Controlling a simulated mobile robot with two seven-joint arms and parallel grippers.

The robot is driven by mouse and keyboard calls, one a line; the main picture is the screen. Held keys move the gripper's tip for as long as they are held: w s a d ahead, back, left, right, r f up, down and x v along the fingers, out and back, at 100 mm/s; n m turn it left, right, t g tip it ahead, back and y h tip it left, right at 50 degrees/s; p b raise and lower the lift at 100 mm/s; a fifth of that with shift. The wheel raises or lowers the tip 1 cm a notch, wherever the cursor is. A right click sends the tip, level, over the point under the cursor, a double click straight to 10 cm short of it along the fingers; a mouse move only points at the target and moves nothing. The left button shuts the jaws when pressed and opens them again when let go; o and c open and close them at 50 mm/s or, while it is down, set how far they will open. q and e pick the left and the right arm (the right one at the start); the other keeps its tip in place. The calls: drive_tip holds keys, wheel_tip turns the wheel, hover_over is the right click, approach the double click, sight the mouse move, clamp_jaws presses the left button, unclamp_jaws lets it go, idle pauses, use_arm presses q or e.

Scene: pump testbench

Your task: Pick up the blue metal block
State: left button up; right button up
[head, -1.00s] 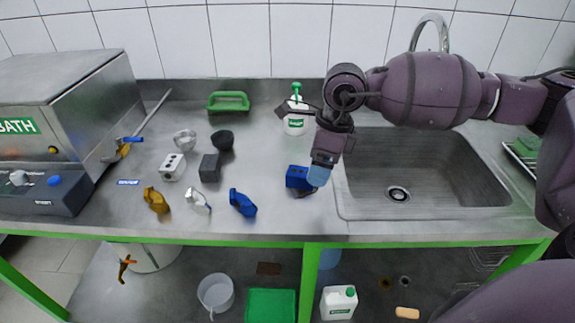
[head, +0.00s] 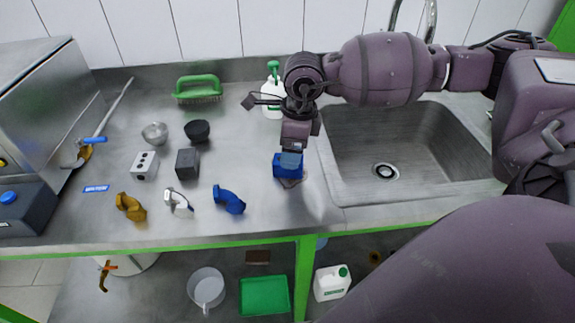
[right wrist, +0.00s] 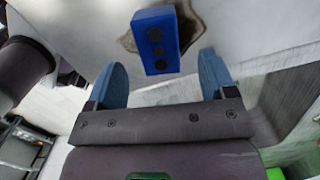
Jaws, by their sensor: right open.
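The blue metal block (head: 287,167) sits on the steel worktop just left of the sink. In the right wrist view the blue block (right wrist: 156,40) shows dark round holes on one face and stands ahead of the fingertips, near the middle of the gap. My right gripper (head: 291,158) hangs just above and behind the block in the head view and partly covers it. In the right wrist view the right gripper (right wrist: 163,80) has its two blue fingers wide apart with nothing between them. My left gripper is not in view.
The sink (head: 400,150) lies right of the block. A blue angled part (head: 228,199), a dark grey block (head: 187,163) and a light holed block (head: 145,165) lie to the left. A white bottle (head: 272,103) stands behind my right arm. A dark patch (right wrist: 128,42) lies beneath the block.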

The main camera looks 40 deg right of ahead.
sight(278, 171)
drive_tip(key=f, duration=0.4)
drive_tip(key=shift+w+a+f+b, duration=0.25)
drive_tip(key=shift+a+f+b, duration=0.1)
drive_tip(key=shift+f, duration=0.05)
drive_tip(key=c, duration=1.2)
drive_tip(key=shift+r, duration=0.1)
